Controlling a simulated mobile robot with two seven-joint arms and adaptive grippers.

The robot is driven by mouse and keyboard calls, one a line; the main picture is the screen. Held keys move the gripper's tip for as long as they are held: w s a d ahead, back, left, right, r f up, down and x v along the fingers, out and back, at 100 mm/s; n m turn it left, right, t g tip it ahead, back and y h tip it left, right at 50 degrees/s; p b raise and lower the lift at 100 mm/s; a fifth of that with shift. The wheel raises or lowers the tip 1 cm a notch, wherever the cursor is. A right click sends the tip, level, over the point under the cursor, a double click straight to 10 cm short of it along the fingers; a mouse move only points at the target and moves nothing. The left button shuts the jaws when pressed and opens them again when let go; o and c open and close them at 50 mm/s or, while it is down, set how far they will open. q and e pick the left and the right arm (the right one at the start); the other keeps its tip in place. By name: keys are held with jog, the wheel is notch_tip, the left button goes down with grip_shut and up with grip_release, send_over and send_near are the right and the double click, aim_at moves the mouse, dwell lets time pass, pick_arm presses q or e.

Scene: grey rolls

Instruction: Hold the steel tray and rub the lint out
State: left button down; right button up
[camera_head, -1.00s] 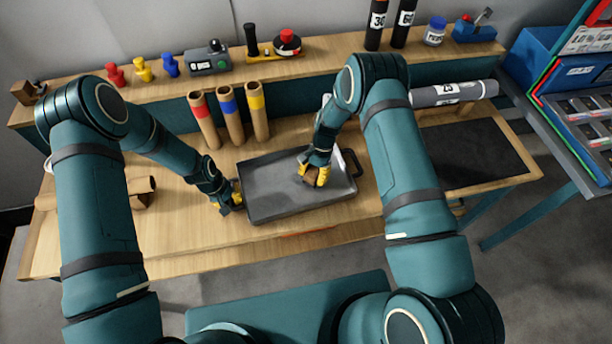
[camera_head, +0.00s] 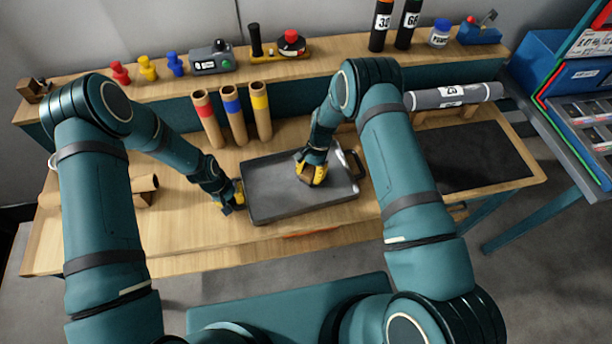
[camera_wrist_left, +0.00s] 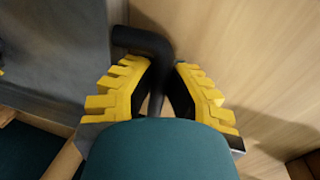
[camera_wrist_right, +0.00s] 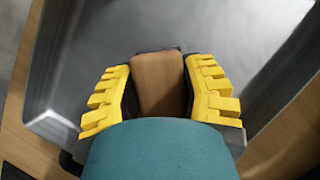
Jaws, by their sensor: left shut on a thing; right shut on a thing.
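The steel tray (camera_head: 290,208) is a dark grey, shallow rectangular tray lying on the wooden bench. My left gripper (camera_head: 236,197) is at the tray's left end, shut on its dark bar handle (camera_wrist_left: 143,42). My right gripper (camera_head: 312,176) is inside the tray, a little right of its middle. It is shut on a brown wooden block (camera_wrist_right: 158,82), which shows between the yellow fingers in the right wrist view. The block's underside is hidden, and I cannot tell whether it touches the tray floor. Lint is too small to make out; paler smears show on the tray floor.
Three cardboard tubes with red, blue and yellow bands (camera_head: 233,113) lean behind the tray. A grey roll (camera_head: 453,96) lies behind a black mat (camera_head: 472,157) at the right. A shelf (camera_head: 340,50) with bottles and small tools runs along the back. Bare bench lies before the tray.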

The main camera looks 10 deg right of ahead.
aim_at(304, 174)
jog(key=d, duration=0.2)
jog(key=shift+w+d, duration=0.1)
jog(key=shift+d, duration=0.2)
jog(key=shift+s+a, duration=0.15)
jog(key=shift+a, duration=0.9)
jog(key=shift+s+a, duration=0.1)
jog(key=shift+a, duration=0.95)
jog(key=shift+a+r, duration=0.1)
jog(key=shift+a, duration=0.1)
jog(key=shift+r, duration=3.95)
